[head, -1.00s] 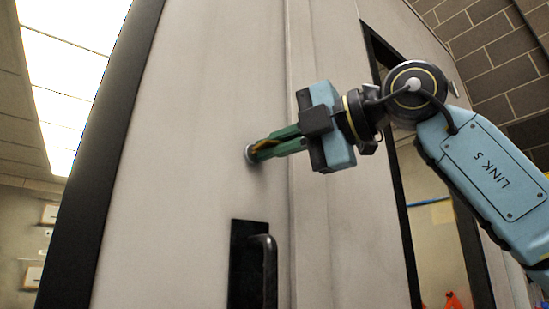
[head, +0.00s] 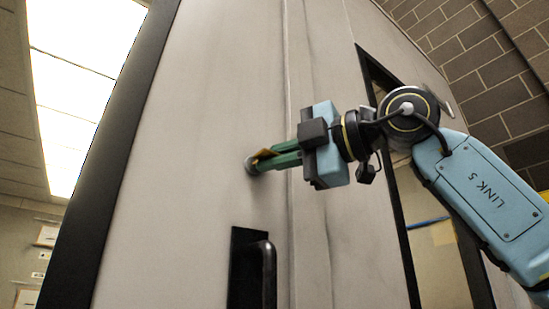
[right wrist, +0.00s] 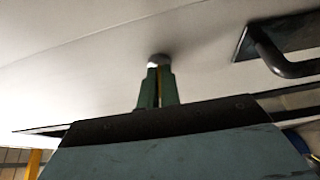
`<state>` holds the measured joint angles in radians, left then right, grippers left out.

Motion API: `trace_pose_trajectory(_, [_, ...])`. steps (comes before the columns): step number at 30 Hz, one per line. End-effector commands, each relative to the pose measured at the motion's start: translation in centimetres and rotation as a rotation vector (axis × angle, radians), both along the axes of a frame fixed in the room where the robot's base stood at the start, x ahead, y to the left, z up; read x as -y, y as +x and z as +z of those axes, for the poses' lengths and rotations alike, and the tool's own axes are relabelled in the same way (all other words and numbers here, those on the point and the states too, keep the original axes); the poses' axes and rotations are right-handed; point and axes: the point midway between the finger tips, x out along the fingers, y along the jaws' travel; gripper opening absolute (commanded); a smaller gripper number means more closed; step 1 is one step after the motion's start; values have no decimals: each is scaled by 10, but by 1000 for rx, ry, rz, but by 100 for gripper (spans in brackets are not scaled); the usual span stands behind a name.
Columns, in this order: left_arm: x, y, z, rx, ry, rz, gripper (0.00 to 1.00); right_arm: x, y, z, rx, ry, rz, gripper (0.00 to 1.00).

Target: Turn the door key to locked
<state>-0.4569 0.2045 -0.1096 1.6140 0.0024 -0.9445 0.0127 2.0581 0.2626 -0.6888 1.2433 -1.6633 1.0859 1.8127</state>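The door (head: 215,110) is a pale grey panel with a dark edge on its left. A small round silver lock (head: 250,165) sits on it above the handle; it also shows in the right wrist view (right wrist: 158,60). A yellow key (head: 264,155) stands at the lock, mostly hidden by green fingers. My right gripper (head: 262,160) is at the lock, its fingers closed around the key. In the right wrist view the fingers (right wrist: 158,88) have a thin yellow strip between them. My left gripper is not in view.
A black door handle (head: 266,275) on a dark plate lies just below the lock; it shows at upper right in the right wrist view (right wrist: 280,55). A dark-framed window (head: 430,240) is to the right, behind my right arm. A brick wall stands beyond.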

Motion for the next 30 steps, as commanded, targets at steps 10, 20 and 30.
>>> trace_pose_trajectory(10, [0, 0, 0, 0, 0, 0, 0, 0, 0, 0, 0, 1, -1, 26])
trace_pose_trajectory(20, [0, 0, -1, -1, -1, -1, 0, 6, -3, 0, 1, 2, -1, 26])
trace_pose_trajectory(30, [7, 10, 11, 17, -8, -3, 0, 64, -37, 0, 2, 3, -3, 26])
